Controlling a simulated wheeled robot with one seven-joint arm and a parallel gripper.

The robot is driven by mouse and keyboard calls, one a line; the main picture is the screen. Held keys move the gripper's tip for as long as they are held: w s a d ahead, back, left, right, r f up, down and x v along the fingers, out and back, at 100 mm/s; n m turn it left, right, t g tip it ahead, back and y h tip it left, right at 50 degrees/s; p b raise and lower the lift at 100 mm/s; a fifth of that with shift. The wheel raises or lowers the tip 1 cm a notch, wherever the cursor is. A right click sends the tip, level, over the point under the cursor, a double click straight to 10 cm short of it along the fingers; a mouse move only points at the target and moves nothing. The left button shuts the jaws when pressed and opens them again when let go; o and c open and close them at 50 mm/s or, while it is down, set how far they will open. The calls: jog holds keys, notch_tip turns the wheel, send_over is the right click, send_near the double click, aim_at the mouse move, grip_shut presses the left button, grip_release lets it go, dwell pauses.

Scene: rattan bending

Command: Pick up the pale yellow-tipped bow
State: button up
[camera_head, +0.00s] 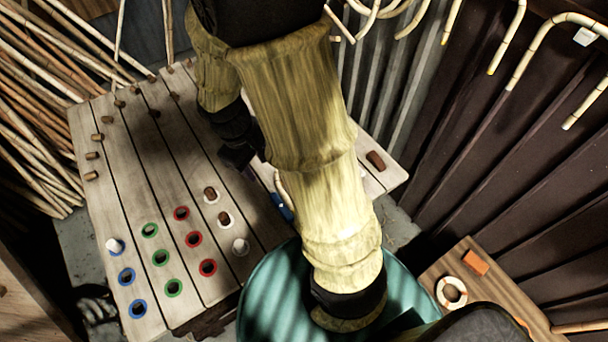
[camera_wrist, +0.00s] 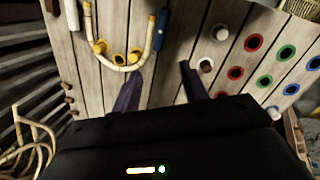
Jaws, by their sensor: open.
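The pale U-shaped bow (camera_wrist: 125,67) lies on the slatted bench in the wrist view, its bend toward me and yellowish at its ends. It curves around several yellow pegs (camera_wrist: 100,47). In the head view only a small pale curve (camera_head: 279,184) shows beside my arm; my arm hides the rest. My gripper (camera_wrist: 160,68) is open, with nothing seen between its fingers. Its left fingertip is close to the right side of the bow's bend; I cannot tell if they touch. In the head view my gripper (camera_head: 238,158) is over the bench, dark and partly hidden.
A blue-handled tool (camera_wrist: 162,30) lies just right of the bow. The bench (camera_head: 110,180) has red, green and blue ringed holes and brown pegs. A teal round surface (camera_head: 262,295) is below my arm. Hooked canes (camera_head: 520,60) hang right; a pole stack (camera_head: 35,130) leans left.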

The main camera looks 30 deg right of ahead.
jog(key=w+f+n+h+b, duration=0.2)
jog(key=w+f+n+h, duration=0.1)
jog(key=f, duration=0.3)
jog(key=w+f+n+h+b, duration=0.3)
jog(key=w+f+n+h, duration=0.1)
jog(key=w+f+n, duration=0.1)
jog(key=w+f+n+h+b, duration=0.2)
jog(key=w+f+n+h, duration=0.2)
jog(key=f, duration=0.4)
jog(key=shift+w+a+n+t+b, duration=0.35)
jog(key=shift+w+a+n+t, duration=0.05)
jog(key=shift+w, duration=0.5)
jog(key=shift+d, duration=0.35)
jog(key=p+x, duration=0.2)
jog(key=x, duration=0.9)
jog(key=shift+w+r, duration=0.1)
jog(key=shift+w, duration=0.05)
jog(key=shift+d, duration=0.2)
